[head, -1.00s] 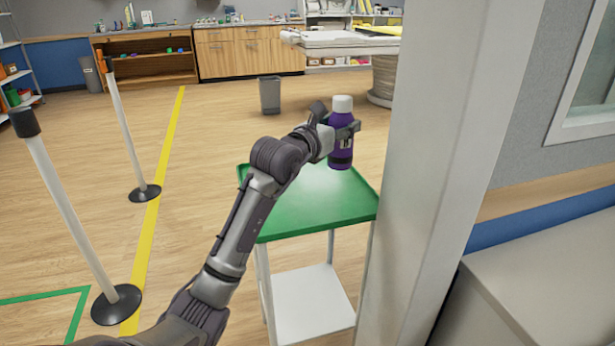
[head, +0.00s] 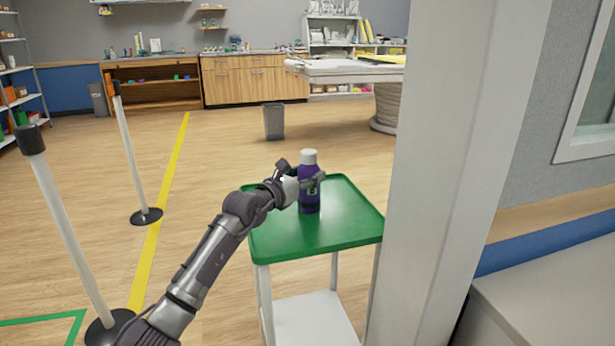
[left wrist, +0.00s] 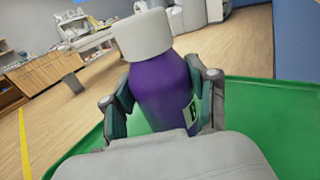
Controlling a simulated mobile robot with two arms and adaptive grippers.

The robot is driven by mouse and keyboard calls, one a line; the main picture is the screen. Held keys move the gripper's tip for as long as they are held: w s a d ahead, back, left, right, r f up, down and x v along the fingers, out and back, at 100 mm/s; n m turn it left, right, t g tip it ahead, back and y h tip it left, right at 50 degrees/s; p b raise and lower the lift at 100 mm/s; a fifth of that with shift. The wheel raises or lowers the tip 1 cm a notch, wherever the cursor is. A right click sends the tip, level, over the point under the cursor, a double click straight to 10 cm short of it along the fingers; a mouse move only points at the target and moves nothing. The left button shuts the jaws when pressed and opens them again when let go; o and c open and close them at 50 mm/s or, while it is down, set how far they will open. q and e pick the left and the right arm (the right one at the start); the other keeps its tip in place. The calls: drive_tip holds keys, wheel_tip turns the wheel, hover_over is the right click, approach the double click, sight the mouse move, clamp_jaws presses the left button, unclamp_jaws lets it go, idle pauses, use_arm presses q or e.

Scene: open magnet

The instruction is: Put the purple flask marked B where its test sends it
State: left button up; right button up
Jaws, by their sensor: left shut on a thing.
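The purple flask (head: 309,190) with a white cap is at the green-topped stand (head: 345,226) in the head view. Its base appears to be on or just above the green top; I cannot tell which. My left gripper (head: 312,184) is shut around the flask's body. In the left wrist view the flask (left wrist: 160,92) stands between the two fingers (left wrist: 163,98), and its label with a letter B faces right. The green top (left wrist: 265,120) shows behind and below it. My right gripper is not in view.
A pale pillar (head: 445,150) stands right beside the stand. White posts (head: 70,225) with black bases are at left, near a yellow floor line (head: 160,220). A grey bin (head: 274,122) stands farther back. The floor between is clear.

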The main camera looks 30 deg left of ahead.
use_arm(q)
drive_tip(key=o, duration=1.4)
drive_tip(key=shift+c, duration=0.2)
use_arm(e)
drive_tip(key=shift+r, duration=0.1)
use_arm(q)
drive_tip(key=shift+r, duration=0.15)
drive_tip(key=s, duration=1.2)
drive_tip(key=shift+a+p, duration=0.3)
drive_tip(key=shift+a, duration=0.1)
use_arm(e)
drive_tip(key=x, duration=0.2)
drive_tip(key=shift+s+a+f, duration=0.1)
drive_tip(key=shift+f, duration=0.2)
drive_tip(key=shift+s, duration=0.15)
